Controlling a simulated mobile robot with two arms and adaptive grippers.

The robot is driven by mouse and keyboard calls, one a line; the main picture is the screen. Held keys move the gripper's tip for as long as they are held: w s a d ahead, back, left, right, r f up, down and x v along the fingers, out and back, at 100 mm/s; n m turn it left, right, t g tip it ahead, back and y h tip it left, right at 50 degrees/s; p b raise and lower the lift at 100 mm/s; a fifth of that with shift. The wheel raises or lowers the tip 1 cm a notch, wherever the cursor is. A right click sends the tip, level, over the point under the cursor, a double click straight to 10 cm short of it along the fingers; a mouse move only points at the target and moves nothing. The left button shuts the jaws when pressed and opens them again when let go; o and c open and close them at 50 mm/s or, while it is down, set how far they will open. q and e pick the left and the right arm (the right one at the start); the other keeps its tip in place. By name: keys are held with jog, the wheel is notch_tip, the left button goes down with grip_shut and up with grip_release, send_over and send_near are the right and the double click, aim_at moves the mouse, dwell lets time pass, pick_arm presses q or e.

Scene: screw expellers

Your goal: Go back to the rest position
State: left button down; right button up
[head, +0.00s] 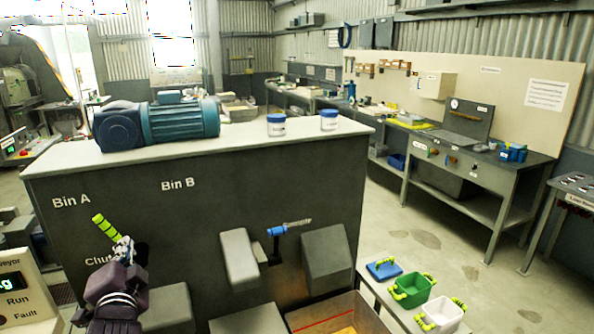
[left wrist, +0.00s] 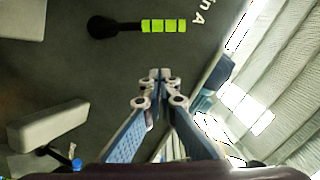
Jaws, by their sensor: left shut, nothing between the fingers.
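My left gripper (head: 122,246) is at the lower left of the head view, in front of the dark machine housing (head: 330,195). Its fingers are shut and empty, and their tips meet in the left wrist view (left wrist: 161,76). A lever with a yellow-green ribbed handle (head: 106,228) sits just above the gripper in the head view. In the left wrist view the handle (left wrist: 163,26) is apart from the fingertips, on a black arm with a round hub. My right gripper is not in view.
A blue-handled crank (head: 277,231) projects from the housing between grey chutes. A blue motor (head: 180,121) and two lidded jars (head: 276,126) stand on top. Green (head: 412,290) and white (head: 440,314) bins stand on a low bench at right. Open floor lies beyond it.

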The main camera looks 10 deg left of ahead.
pick_arm(q)
jog(key=s+d+f+g+h, duration=0.1)
jog(key=s+d+f+h, duration=0.15)
jog(key=f, duration=0.35)
jog(key=s+d+f+g+h, duration=0.1)
jog(key=s+d+f, duration=0.1)
jog(key=d+f, duration=0.35)
jog(key=s+d+f+n+g+h, duration=0.2)
jog(key=s+d+f+g+h, duration=0.15)
jog(key=s+d+f, duration=0.6)
jog(key=s+d+f+n+g+h, duration=0.25)
jog(key=s+d+f+g, duration=0.35)
jog(key=s+f, duration=0.6)
jog(key=s+d+f+b, duration=0.1)
jog(key=s+f, duration=0.2)
jog(key=f, duration=1.2)
jog(key=s+f+b, duration=0.1)
jog(key=s+f, duration=0.1)
jog(key=f, duration=1.2)
jog(key=s+a+f+m+g+b, duration=0.1)
jog(key=s+a+f+g+b, duration=0.1)
jog(key=s+f, duration=1.4)
jog(key=shift+s+a, duration=0.25)
jog(key=shift+a, duration=0.05)
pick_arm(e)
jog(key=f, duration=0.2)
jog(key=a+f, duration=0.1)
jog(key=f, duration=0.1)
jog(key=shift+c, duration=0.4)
